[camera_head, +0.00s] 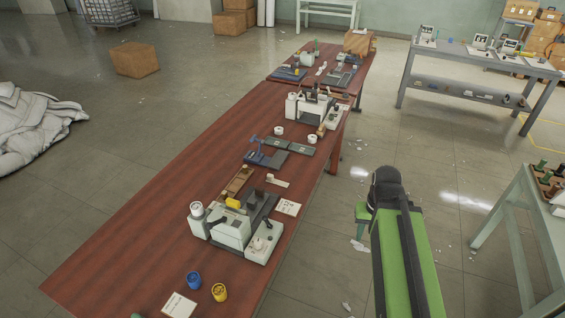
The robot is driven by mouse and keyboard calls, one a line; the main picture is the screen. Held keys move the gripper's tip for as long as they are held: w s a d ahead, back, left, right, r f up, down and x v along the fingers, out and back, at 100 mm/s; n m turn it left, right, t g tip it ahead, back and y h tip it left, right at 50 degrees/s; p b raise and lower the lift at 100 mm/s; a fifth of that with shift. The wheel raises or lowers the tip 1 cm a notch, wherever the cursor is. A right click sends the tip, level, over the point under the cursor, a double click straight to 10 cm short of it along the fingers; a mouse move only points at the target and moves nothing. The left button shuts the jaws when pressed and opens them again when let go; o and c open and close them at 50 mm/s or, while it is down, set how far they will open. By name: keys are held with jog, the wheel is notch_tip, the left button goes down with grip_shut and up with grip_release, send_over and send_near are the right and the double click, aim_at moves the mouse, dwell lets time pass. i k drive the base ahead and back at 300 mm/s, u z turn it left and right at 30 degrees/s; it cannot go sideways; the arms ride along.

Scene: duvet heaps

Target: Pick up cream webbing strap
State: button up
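A small cream strip with a raised, rolled-looking end (278,181) lies on the long red-brown table (130,240), right of a blue tool with a dark base (265,157). It may be the cream webbing strap, but it is too small to be sure. Two pale rolls (278,131) (311,139) lie further back on the same table. My green arm with its black joint shows at the lower right, right of the table and apart from it. My gripper's fingers cannot be seen.
A white and grey machine (232,230) stands in front of the cream strip, with a paper card (288,207) beside it. Blue (193,281) and yellow (220,292) cups stand near the front. A grey bench (480,55) is at the back right. Open floor (400,140) lies between.

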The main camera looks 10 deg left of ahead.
aim_at(270, 178)
jog(key=i, duration=1.8)
jog(key=u, duration=0.85)
jog(key=i, duration=0.1)
jog(key=u, duration=5.3)
jog(key=i, duration=0.1)
jog(key=z, duration=3.05)
jog(key=i, duration=0.55)
jog(key=u, duration=0.1)
jog(key=k, duration=0.55)
